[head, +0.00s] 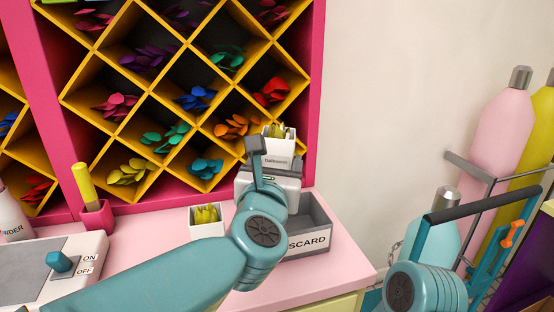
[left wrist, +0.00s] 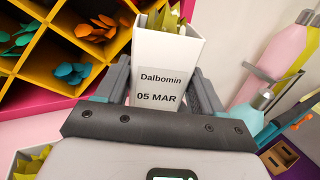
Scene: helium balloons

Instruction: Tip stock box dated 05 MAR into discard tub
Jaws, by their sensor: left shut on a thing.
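My left gripper (head: 272,165) is shut on a white stock box (head: 279,148) with yellow-green pieces in its top. In the left wrist view, the box (left wrist: 167,62) stands between the fingers, and its label reads "Dalbomin 05 MAR". The box is roughly upright and raised above the counter. My right gripper is not seen; only part of my right arm shows at lower right.
Another white box (head: 207,228) with yellow pieces stands on the pink counter (head: 150,232), left of the tub. A yellow-handled tool in a pink holder (head: 96,216) and a switch panel (head: 60,263) are further left. A rack of balloons (head: 190,100) rises behind. Gas cylinders (head: 497,140) stand right.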

